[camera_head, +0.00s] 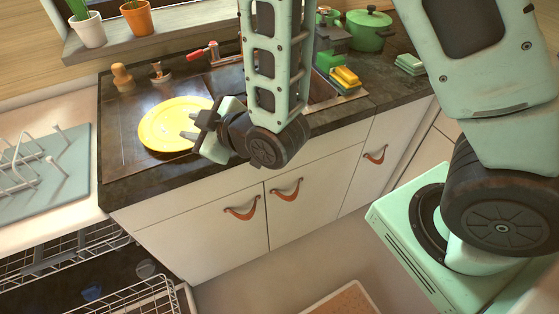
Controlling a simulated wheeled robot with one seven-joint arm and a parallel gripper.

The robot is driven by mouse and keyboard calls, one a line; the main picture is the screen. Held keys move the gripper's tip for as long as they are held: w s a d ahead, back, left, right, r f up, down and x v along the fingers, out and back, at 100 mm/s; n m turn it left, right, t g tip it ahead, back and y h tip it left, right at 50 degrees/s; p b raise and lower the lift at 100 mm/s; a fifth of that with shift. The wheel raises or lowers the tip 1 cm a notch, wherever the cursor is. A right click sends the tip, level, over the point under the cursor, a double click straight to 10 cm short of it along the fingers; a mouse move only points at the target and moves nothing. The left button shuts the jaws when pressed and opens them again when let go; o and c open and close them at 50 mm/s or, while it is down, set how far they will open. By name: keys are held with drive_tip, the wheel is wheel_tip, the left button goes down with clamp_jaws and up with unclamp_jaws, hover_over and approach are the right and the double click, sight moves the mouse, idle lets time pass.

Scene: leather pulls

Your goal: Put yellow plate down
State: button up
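The yellow plate (165,124) is over the dark counter, left of the sink, with its face turned up. My gripper (192,130) is at the plate's right edge, and its fingers overlap the rim in this view. I cannot tell whether the fingers are closed on the rim or only beside it. I also cannot tell whether the plate rests on the counter or is held just above it. The gripper and forearm hide part of the right rim and part of the sink.
A dish rack (42,165) stands at left above an open dishwasher (85,262). A red-handled tap (203,52) and wooden brushes (122,76) are behind the plate. A green pot (368,30) and sponges (345,77) are at right. White cabinets (200,235) have leather pulls.

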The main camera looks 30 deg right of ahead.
drive_tip(key=s+d+r+m+g+h, duration=0.1)
drive_tip(key=s+d+r+g+h, duration=0.1)
drive_tip(key=s+g, duration=0.2)
drive_tip(key=s+d+r+m+g+h, duration=0.1)
drive_tip(key=s+d+r+g+h, duration=0.1)
drive_tip(key=s, duration=0.9)
drive_tip(key=s+d+r+m+g+h, duration=0.1)
drive_tip(key=s+d+r+g+h, duration=0.1)
drive_tip(key=s+g, duration=0.4)
drive_tip(key=shift+s+d+r+m, duration=0.2)
drive_tip(key=shift+s+d+m, duration=0.1)
drive_tip(key=shift+s+d, duration=0.5)
drive_tip(key=shift+w+d, duration=0.1)
drive_tip(key=shift+w, duration=0.1)
clamp_jaws()
drive_tip(key=shift+w, duration=0.1)
